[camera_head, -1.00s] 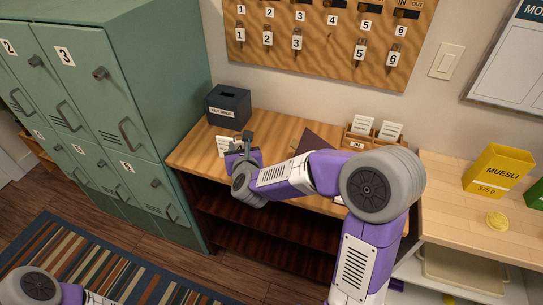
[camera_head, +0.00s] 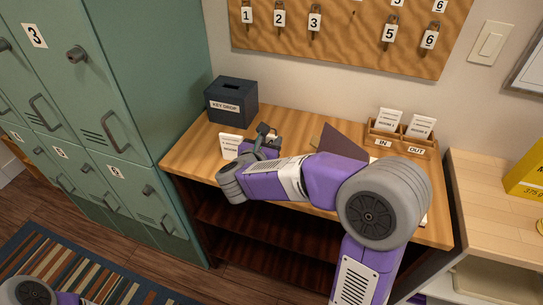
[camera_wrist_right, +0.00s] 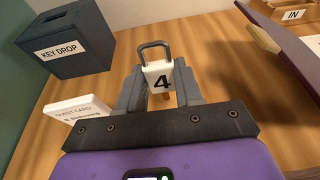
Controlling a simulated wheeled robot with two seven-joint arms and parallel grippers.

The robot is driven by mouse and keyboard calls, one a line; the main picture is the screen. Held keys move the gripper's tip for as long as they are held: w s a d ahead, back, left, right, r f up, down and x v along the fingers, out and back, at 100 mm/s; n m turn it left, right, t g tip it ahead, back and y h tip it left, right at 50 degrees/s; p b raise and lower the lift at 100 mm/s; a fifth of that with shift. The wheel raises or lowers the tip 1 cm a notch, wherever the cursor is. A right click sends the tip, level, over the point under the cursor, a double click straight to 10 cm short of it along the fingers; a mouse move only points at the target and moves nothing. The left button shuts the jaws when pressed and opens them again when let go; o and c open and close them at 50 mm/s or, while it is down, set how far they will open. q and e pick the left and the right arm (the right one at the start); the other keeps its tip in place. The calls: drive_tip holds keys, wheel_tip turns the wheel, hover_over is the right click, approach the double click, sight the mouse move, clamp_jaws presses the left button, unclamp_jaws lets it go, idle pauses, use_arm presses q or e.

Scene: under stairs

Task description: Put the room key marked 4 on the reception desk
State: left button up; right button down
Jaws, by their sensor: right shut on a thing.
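The room key with the white tag marked 4 (camera_wrist_right: 160,80) is between the fingers of my right gripper (camera_wrist_right: 160,92), its metal loop pointing up and away. In the head view my right gripper (camera_head: 266,138) is over the left part of the wooden reception desk (camera_head: 300,128), and the key is too small to make out there. The desk's bare wood also shows behind the key in the wrist view (camera_wrist_right: 215,60). I cannot tell whether the key touches the desk. Of my left arm only a piece shows at the bottom left; its gripper is out of view.
A dark key drop box (camera_head: 231,102) stands at the desk's back left, with a guest card (camera_head: 230,145) in front. A dark upright folder (camera_head: 340,143) and an IN/OUT card holder (camera_head: 400,137) stand right. A key board (camera_head: 350,35) hangs above; green lockers (camera_head: 170,80) stand left.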

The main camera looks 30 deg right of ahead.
wheel_tip(320, 180, down, 4)
drive_tip(key=shift+f+b, duration=0.25)
drive_tip(key=shift+b, duration=0.3)
drive_tip(key=shift+f+b, duration=0.2)
drive_tip(key=shift+b, duration=0.15)
drive_tip(key=c, duration=0.8)
unclamp_jaws()
drive_tip(key=shift+r, duration=0.1)
drive_tip(key=shift+o, duration=0.2)
